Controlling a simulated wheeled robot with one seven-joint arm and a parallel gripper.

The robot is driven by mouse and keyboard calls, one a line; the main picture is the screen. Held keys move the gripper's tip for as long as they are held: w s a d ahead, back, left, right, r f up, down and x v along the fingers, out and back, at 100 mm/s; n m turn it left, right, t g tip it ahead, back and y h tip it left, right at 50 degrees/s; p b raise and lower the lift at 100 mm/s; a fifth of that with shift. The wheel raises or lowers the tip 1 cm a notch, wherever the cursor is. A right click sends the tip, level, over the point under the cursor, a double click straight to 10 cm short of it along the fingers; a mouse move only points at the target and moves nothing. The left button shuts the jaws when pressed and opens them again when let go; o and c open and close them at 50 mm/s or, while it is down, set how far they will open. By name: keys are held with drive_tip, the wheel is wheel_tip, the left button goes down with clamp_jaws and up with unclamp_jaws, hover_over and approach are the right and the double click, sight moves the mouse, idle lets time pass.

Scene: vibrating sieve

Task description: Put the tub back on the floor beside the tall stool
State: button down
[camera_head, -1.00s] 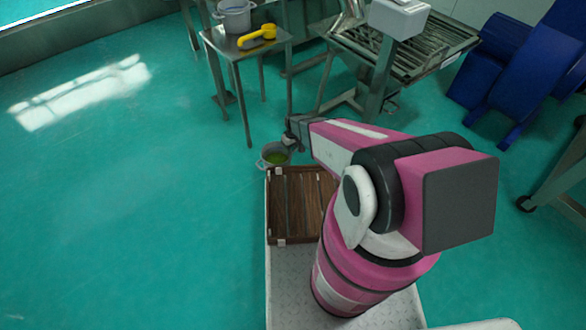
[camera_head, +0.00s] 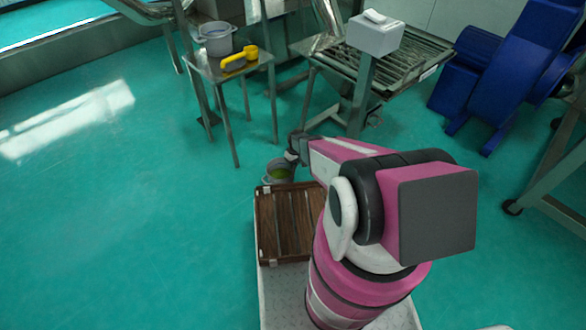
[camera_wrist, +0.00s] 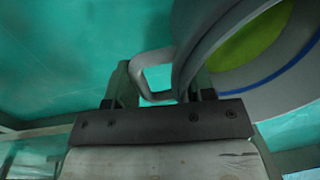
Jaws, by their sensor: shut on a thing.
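The grey tub (camera_head: 269,178) with green contents hangs just beyond the front edge of the wooden crate on my base. In the wrist view its wall (camera_wrist: 206,40) fills the upper right, with a blue line inside and green contents. My gripper (camera_head: 293,156) is shut on the tub's looped handle (camera_wrist: 143,72); its fingers (camera_wrist: 157,95) are partly hidden behind the dark gripper body. The tall stool (camera_head: 217,77), a metal stand, is ahead and left of the tub. I cannot tell the tub's height above the floor.
A second grey tub (camera_head: 216,42) and a yellow scoop (camera_head: 240,59) are on the stool. The sieve machine (camera_head: 420,62) stands right of the stool. Blue machinery (camera_head: 505,80) is at the far right. Green floor (camera_head: 130,200) is clear on the left.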

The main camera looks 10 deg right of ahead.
drive_tip(key=shift+f, duration=1.95)
drive_tip(key=shift+c, duration=2.4)
unclamp_jaws()
drive_tip(key=shift+r, duration=0.15)
wheel_tip(320, 180, up, 12)
drive_tip(key=s+d+r+m, duration=0.1)
drive_tip(key=s+r+m, duration=0.1)
drive_tip(key=s+r, duration=0.5)
drive_tip(key=s+d+r+m, duration=0.2)
drive_tip(key=s+r, duration=0.5)
drive_tip(key=r, duration=1)
drive_tip(key=s+d+r+m, duration=0.2)
drive_tip(key=s+r, duration=0.4)
drive_tip(key=r, duration=0.6)
drive_tip(key=shift+s+d+m+t+h, duration=0.25)
drive_tip(key=shift+s+m+t+h, duration=0.05)
drive_tip(key=shift+s+m+h, duration=0.1)
drive_tip(key=shift+f, duration=0.1)
